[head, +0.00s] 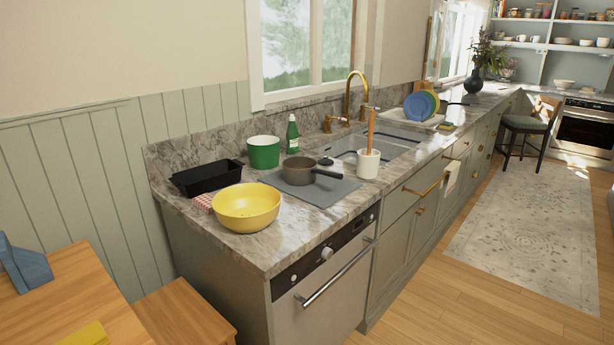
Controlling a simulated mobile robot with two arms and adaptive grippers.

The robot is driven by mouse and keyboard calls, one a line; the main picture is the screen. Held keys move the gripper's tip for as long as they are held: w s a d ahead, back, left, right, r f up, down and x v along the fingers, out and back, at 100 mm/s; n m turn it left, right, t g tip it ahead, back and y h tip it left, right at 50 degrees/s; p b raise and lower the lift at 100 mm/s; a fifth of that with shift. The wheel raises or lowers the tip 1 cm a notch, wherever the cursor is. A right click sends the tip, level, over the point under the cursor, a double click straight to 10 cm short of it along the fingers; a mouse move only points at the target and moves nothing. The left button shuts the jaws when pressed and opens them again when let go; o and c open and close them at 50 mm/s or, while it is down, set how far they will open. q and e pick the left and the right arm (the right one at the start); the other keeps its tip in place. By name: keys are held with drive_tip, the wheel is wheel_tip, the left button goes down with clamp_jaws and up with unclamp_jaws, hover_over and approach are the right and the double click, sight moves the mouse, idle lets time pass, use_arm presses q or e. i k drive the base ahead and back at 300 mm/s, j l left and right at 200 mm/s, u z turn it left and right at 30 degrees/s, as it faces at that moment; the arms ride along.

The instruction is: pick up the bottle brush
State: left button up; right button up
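A long wooden handle (371,128) stands upright in a white cylindrical holder (368,164) on the counter, in front of the sink. It may be the bottle brush; its lower end is hidden inside the holder, so I cannot tell what head it has. A small dark item (325,162) lies behind the saucepan, too small to identify. Neither of my grippers shows in the head view.
The marble counter (283,244) holds a grey saucepan (299,170) on a grey mat, a yellow bowl (246,206), a black tub (207,178), a green pot (263,152) and a green bottle (293,134). A wooden table (68,294) stands at left.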

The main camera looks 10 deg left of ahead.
sight(371, 115)
drive_tip(key=i+l, duration=0.65)
drive_tip(key=i, duration=0.1)
